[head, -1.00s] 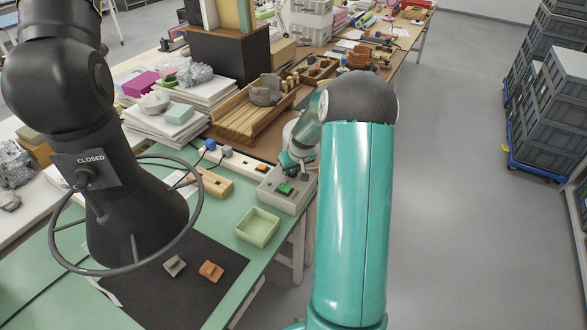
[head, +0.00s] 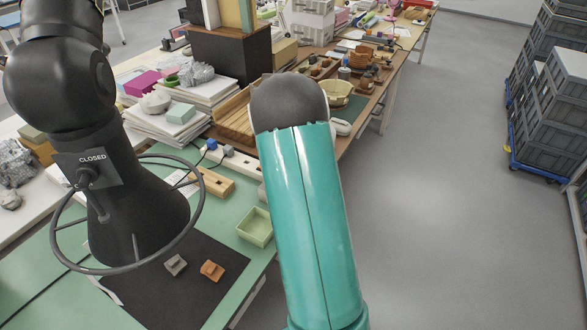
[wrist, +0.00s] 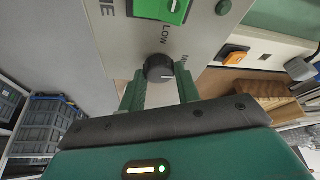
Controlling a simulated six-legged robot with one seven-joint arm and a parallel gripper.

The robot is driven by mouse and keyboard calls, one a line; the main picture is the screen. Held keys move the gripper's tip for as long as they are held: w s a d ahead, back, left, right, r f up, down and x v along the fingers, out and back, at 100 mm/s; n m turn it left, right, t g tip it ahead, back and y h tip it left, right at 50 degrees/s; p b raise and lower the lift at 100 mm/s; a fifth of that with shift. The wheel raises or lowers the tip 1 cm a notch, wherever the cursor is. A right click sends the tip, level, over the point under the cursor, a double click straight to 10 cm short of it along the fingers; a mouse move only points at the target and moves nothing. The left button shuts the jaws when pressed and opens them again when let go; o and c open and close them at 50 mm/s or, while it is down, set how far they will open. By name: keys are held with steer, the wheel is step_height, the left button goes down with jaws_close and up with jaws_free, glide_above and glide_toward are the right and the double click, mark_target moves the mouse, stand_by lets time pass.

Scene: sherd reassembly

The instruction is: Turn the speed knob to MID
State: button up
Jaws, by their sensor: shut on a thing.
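The black speed knob (wrist: 159,68) is on the face of a grey control box (wrist: 205,30) in the wrist view. A white line on the knob points toward the right of the picture. The word LOW is printed above the knob, and another label at its right is partly cut off by a finger. My gripper (wrist: 161,80) has one green finger on each side of the knob and is shut on it. In the head view my arm hides the control box, the knob and the gripper.
A green rocker switch (wrist: 172,10) is on the same box. A white power strip with an orange switch (wrist: 235,55) lies to the right. In the head view, a pale green tray (head: 254,228) and a wooden block (head: 214,181) are on the bench. A black handwheel column (head: 135,215) stands left.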

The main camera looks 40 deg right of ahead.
steer(key=o, duration=1)
steer(key=shift+f, duration=0.1)
steer(key=v, duration=1.4)
